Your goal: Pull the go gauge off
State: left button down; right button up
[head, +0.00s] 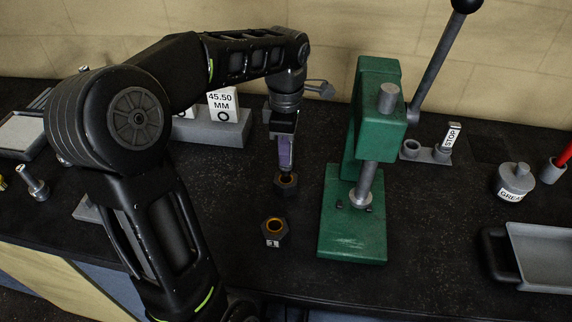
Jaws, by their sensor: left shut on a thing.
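My left gripper (285,158) points down left of the green press and is shut on a slim upright piece, most likely the go gauge; the fingers hide most of it. Its lower end meets a dark hexagonal piece (287,186) with a brass-coloured ring. I cannot tell whether the end is inside the ring or just above it. A second dark hexagonal piece (274,232) with a brass-lined bore and a white number tag stands nearer on the bench, apart from the gripper. My right gripper is not in view.
The green press (352,215) with its raised lever (437,65) stands close on the right. A grey block with a "45.50 MM" card (222,104) is behind. A STOP holder (427,152), grease pot (515,182) and grey tray (540,255) are at right.

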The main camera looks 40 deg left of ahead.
pick_arm(q)
notch_tip(320, 180, up, 3)
jog(key=shift+f+p, duration=0.2)
jog(key=shift+p, duration=0.8)
jog(key=shift+r, duration=1.2)
